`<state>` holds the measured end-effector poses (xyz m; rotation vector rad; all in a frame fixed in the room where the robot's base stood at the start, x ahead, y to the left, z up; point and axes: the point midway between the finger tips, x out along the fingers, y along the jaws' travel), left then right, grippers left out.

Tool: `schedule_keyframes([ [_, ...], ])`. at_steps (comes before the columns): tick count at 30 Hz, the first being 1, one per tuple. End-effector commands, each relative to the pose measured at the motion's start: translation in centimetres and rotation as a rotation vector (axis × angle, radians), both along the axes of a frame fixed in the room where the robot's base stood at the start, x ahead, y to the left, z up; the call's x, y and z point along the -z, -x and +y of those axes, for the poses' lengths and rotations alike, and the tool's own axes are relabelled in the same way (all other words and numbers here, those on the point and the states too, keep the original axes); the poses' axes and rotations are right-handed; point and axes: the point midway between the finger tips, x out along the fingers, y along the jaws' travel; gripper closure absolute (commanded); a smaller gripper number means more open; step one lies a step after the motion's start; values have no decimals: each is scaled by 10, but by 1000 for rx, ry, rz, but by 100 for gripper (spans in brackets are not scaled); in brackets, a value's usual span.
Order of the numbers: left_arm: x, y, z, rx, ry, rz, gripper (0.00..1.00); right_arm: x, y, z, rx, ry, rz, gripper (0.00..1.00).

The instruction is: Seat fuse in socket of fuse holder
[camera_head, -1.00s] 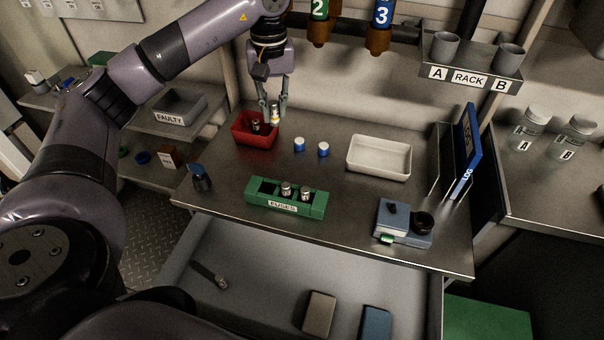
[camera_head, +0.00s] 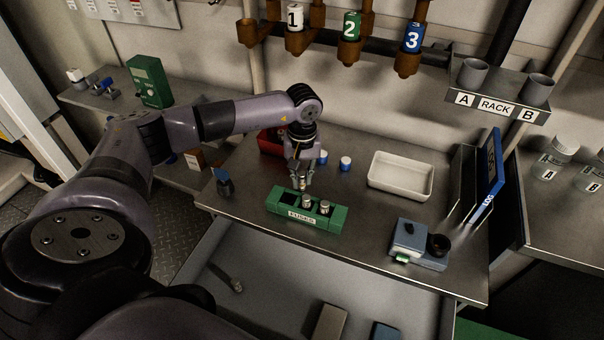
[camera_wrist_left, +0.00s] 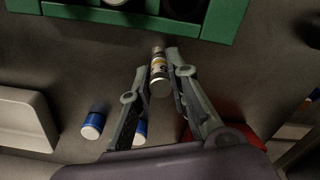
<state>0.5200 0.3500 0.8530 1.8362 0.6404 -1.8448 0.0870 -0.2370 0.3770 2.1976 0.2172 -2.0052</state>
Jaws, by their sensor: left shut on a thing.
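The green fuse holder (camera_head: 318,223), labelled FUSES, sits on the metal table. Two silver fuses (camera_head: 324,207) stand upright in its middle and right sockets. Its left socket (camera_head: 287,196) looks dark and empty. My left gripper (camera_head: 302,184) is just behind the holder, above the table. It is shut on a fuse with a pale and yellow band (camera_wrist_left: 159,70). In the left wrist view the fuse is between the fingertips (camera_wrist_left: 160,75), apart from the green holder (camera_wrist_left: 215,22) at the top. My right gripper is not in view.
A red bin (camera_head: 270,143) stands behind my left gripper. A white tray (camera_head: 400,176), a blue-grey device (camera_head: 418,243) and a blue binder (camera_head: 487,177) are further right. An open drawer is in front.

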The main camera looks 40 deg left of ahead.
Motion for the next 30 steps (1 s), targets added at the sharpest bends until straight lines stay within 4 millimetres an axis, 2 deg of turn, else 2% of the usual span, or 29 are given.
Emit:
schedule_keyframes([
  [11, 6, 0, 0, 0, 0, -1, 100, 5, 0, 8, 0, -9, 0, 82],
  [12, 3, 0, 0, 0, 0, -1, 81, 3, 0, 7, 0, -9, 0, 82],
  [20, 3, 0, 0, 0, 1, -1, 64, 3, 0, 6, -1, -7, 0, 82],
  [30, 0, 0, 0, 0, 0, -1, 64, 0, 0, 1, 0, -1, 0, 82],
])
